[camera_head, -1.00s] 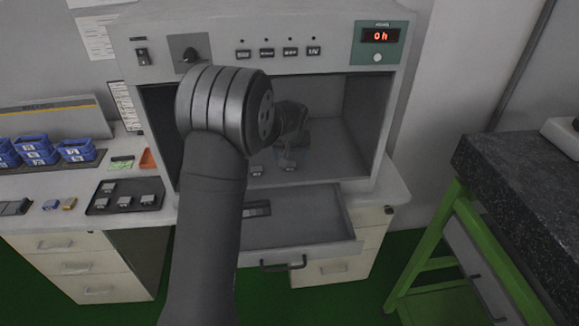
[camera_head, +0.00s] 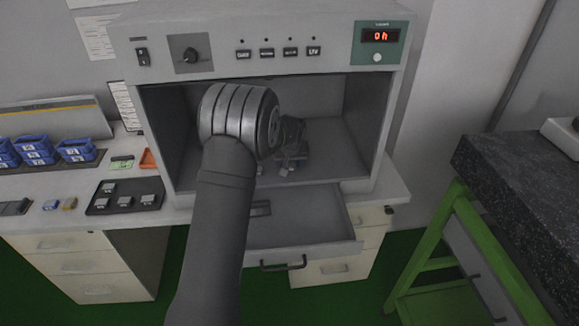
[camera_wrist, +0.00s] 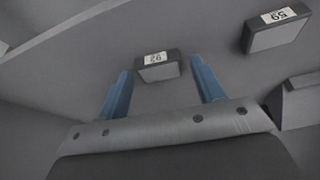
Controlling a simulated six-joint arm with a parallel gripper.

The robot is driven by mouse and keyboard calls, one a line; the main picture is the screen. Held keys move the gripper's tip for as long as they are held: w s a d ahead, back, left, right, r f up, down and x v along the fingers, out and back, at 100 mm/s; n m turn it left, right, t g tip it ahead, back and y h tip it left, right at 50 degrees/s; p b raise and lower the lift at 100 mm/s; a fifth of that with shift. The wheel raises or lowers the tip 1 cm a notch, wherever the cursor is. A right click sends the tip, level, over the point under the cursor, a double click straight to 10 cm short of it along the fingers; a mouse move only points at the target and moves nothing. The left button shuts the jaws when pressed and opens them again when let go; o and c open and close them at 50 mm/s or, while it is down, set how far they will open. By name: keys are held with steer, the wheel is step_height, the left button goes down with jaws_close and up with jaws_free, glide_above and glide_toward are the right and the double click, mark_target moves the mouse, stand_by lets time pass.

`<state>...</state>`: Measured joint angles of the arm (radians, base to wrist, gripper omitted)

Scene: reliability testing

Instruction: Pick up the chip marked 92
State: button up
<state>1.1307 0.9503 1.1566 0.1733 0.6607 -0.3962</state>
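The chip marked 92 (camera_wrist: 158,70) is a small dark grey block with a white label, upside down in the wrist view. It lies on the grey chamber floor. My gripper (camera_wrist: 161,69) has two blue fingers, spread apart, one on each side of this chip, with gaps showing between fingers and chip. Whether the tips are level with the chip is hard to tell. A second chip (camera_wrist: 277,29), its label inverted, lies to the right, outside the fingers. In the head view my arm reaches into the open chamber, and the gripper there is small and partly hidden.
The chamber (camera_head: 345,150) has side walls and a control panel (camera_head: 275,48) above its opening. An open drawer (camera_head: 320,232) sticks out below. To the left stand a dark tray (camera_head: 105,208) with several chips and blue bins (camera_head: 75,150). A block (camera_wrist: 298,100) sits at the wrist view's right edge.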

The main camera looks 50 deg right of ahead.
steer(key=c, duration=0.8)
steer(key=shift+o, duration=0.2)
steer(key=shift+r, duration=0.15)
